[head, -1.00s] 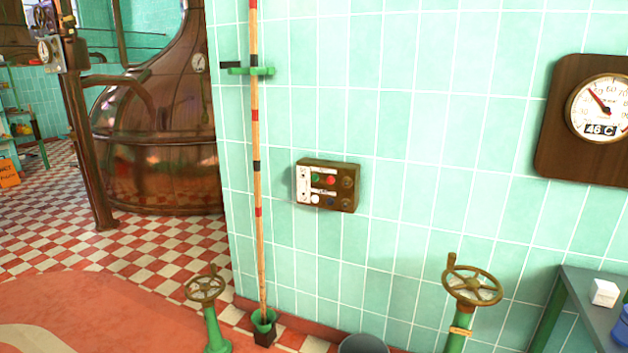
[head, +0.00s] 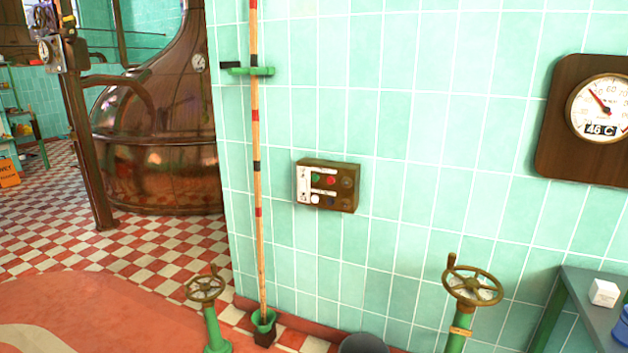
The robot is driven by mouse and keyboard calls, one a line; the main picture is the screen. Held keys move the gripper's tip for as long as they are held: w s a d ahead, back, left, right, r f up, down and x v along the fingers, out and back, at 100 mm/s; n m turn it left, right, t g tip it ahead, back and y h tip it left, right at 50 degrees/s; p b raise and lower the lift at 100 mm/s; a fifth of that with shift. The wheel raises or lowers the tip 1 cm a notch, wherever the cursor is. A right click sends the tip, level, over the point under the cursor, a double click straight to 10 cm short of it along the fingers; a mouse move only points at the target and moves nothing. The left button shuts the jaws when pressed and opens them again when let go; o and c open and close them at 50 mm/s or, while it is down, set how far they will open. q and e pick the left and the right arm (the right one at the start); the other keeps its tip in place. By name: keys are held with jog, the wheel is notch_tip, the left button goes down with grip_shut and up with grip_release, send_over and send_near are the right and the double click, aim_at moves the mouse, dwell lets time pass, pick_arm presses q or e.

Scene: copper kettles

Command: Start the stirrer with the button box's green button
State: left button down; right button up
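The button box (head: 341,204) is a small brown box fixed to the pale green tiled wall. Its front carries a white label strip on the left and several small round buttons. The green button (head: 316,177) is in the upper row, just left of the red button (head: 331,180). A white button and a dark blue one sit in the row below. Neither of my grippers shows in the head view. The stirrer itself cannot be made out.
A striped pole (head: 257,185) stands upright against the wall left of the box. Two valve handwheels, one left (head: 205,289) and one right (head: 473,286), rise below it. A green table (head: 580,300) is at lower right. A gauge (head: 602,107) hangs at right. A copper kettle (head: 160,165) stands behind.

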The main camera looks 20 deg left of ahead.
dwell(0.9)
pick_arm(q)
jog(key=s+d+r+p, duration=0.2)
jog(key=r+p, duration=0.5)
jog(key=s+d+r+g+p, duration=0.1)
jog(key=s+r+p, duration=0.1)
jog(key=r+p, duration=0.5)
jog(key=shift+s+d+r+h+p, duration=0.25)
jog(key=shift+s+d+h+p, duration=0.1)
jog(key=shift+p, duration=0.1)
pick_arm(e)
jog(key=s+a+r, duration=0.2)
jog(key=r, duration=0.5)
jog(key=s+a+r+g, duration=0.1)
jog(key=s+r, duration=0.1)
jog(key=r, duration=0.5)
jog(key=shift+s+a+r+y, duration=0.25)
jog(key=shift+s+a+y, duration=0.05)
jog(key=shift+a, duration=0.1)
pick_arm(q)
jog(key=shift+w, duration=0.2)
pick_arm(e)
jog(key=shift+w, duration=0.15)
